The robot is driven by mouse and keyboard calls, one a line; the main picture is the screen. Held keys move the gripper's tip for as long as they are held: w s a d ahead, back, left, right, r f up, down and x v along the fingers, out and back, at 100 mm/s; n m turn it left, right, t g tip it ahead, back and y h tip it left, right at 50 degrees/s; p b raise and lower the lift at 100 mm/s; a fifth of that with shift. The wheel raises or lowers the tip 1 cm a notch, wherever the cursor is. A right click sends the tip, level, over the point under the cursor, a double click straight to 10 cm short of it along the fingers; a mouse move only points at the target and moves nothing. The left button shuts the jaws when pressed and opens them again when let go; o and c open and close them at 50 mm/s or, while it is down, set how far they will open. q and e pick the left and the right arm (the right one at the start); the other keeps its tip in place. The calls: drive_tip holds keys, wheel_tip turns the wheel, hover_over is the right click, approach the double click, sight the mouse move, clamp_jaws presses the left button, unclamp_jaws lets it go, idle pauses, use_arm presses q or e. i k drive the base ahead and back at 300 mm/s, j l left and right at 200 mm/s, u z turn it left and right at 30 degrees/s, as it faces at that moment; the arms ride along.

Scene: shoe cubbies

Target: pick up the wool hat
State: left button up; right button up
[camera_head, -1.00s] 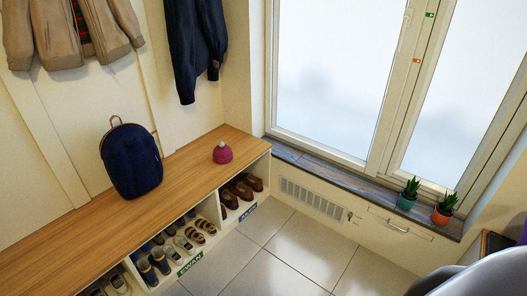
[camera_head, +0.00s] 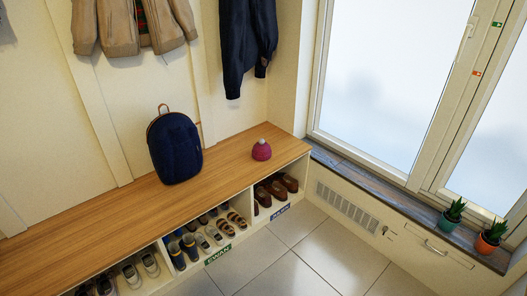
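The wool hat (camera_head: 262,151) is a small red-pink beanie with a grey pompom on top. It sits upright on the wooden bench top (camera_head: 105,212), toward the bench's right end, to the right of a dark blue backpack. Nothing hides it. Neither of my grippers is in view.
The dark blue backpack (camera_head: 175,147) stands on the bench against the wall. Shoes (camera_head: 188,246) fill the cubbies below. A tan jacket (camera_head: 122,24) and a dark jacket (camera_head: 247,45) hang above. Two potted plants (camera_head: 451,215) stand on the window sill. The tiled floor (camera_head: 290,262) in front is clear.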

sight(261, 150)
drive_tip(key=i+z, duration=0.15)
drive_tip(key=i, duration=0.35)
drive_tip(key=i+z, duration=0.1)
drive_tip(key=i, duration=0.45)
drive_tip(key=i+j+z, duration=0.15)
drive_tip(key=i, duration=0.35)
drive_tip(key=i+j+z, duration=0.1)
drive_tip(key=i, duration=0.4)
drive_tip(key=i+j+z, duration=0.15)
drive_tip(key=i, duration=0.35)
